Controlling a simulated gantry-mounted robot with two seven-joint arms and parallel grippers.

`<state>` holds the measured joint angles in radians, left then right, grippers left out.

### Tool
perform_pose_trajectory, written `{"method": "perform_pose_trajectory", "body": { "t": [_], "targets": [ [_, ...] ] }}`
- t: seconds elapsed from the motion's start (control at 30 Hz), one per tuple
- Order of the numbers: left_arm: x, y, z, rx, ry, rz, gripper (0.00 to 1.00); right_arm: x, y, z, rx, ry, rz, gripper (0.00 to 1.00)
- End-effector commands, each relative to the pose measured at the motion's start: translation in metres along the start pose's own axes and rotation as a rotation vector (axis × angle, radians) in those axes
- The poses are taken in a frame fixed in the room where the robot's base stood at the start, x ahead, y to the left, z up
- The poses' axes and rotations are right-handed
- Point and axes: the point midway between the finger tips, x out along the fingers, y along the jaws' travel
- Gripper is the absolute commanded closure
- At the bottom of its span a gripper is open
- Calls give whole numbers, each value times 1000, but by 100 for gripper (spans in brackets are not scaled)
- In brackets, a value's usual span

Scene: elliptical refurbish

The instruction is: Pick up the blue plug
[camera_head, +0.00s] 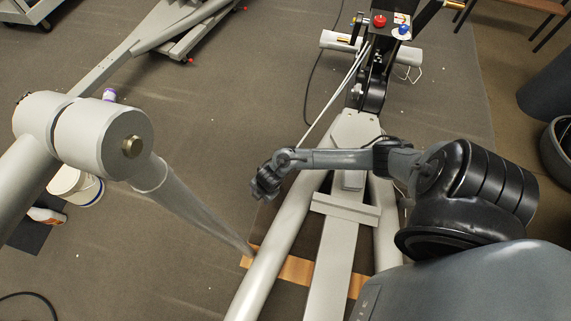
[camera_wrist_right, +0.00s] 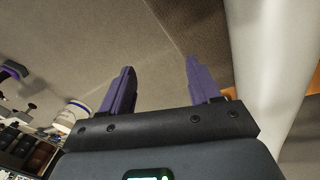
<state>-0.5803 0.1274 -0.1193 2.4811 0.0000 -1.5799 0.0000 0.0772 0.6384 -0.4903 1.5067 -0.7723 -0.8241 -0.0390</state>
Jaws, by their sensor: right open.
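A small blue plug (camera_head: 403,30) sits at the far end of the grey elliptical machine, at the top of the head view, beside a red knob (camera_head: 380,21). My right arm reaches in from the right across the machine's frame. The blue plug does not show in that view. My left gripper is not in view.
The machine's grey rail (camera_head: 335,255) runs up the middle of the head view. A large grey pivot with a bar (camera_head: 185,200) stands at left. A white bucket (camera_head: 77,187) is on the floor at left, and a dark round container (camera_head: 560,150) at right. Carpet between is open.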

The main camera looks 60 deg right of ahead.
Motion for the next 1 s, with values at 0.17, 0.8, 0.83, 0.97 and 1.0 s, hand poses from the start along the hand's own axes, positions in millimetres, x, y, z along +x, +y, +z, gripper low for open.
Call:
{"method": "perform_pose_trajectory", "body": {
  "t": [0.17, 0.8, 0.83, 0.97, 1.0],
  "targets": [
    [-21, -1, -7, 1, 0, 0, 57, -16, 26, 100, -69, -70, -129, 38],
    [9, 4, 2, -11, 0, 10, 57, 14, 20, 171, -57, -94, -229, 38],
    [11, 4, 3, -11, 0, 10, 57, 16, 20, 171, -57, -94, -229, 38],
    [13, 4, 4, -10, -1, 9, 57, 20, 20, 172, -57, -94, -228, 38],
    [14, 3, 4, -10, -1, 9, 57, 20, 20, 172, -57, -94, -227, 38]
  ]
}}
